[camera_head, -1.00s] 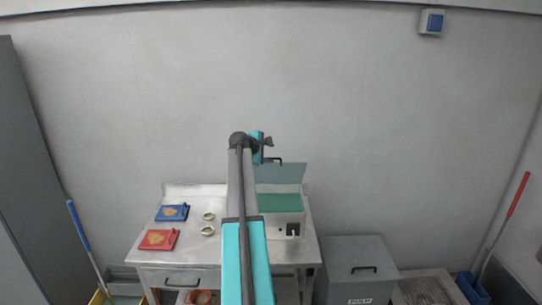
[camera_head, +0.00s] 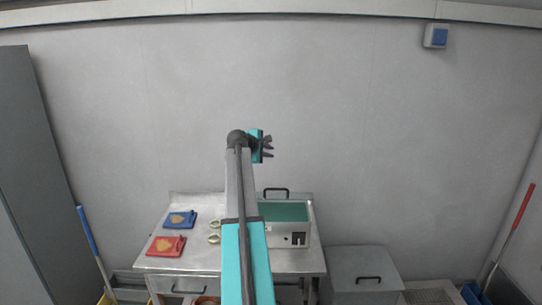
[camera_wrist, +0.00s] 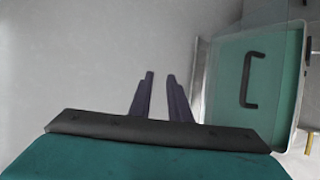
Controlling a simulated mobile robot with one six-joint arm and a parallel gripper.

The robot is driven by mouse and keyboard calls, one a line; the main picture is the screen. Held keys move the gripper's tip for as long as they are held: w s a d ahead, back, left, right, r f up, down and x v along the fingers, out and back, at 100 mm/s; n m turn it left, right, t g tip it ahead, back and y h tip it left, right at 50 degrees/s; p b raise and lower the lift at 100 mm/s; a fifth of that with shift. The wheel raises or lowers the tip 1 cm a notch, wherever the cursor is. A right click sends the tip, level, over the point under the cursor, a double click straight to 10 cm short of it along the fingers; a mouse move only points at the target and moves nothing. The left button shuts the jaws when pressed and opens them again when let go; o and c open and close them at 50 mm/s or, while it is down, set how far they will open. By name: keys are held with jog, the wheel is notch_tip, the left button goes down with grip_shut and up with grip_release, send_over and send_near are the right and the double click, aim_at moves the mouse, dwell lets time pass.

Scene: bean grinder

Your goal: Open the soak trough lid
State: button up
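The soak trough (camera_head: 297,240) is a white box with a green inside, on the right of the steel table. Its clear lid (camera_wrist: 225,75) shows over the green area at the right of the wrist view. The lid's black handle (camera_head: 276,190) shows at the trough's back edge, and in the wrist view (camera_wrist: 247,80) against the green. The lid appears low; whether it is fully shut I cannot tell. My gripper (camera_head: 268,146) is above and behind the trough, apart from the handle. In the wrist view, its two fingers (camera_wrist: 161,76) are apart with nothing between them.
A grey lidded bin (camera_head: 362,275) stands right of the table. The wall (camera_head: 350,130) is behind my gripper.

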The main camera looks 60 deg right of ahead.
jog(key=shift+w+a+r+p, duration=0.15)
jog(key=shift+a+r, duration=0.3)
jog(key=shift+r, duration=0.25)
jog(key=shift+w+a+r+p, duration=0.15)
jog(key=shift+a+r, duration=0.35)
jog(key=shift+r, duration=0.2)
jog(key=shift+w+a+r+p, duration=0.15)
jog(key=shift+a+r, duration=0.3)
jog(key=shift+r, duration=0.25)
jog(key=b+v, duration=0.5)
jog(key=v, duration=0.8)
jog(key=shift+a+r, duration=0.3)
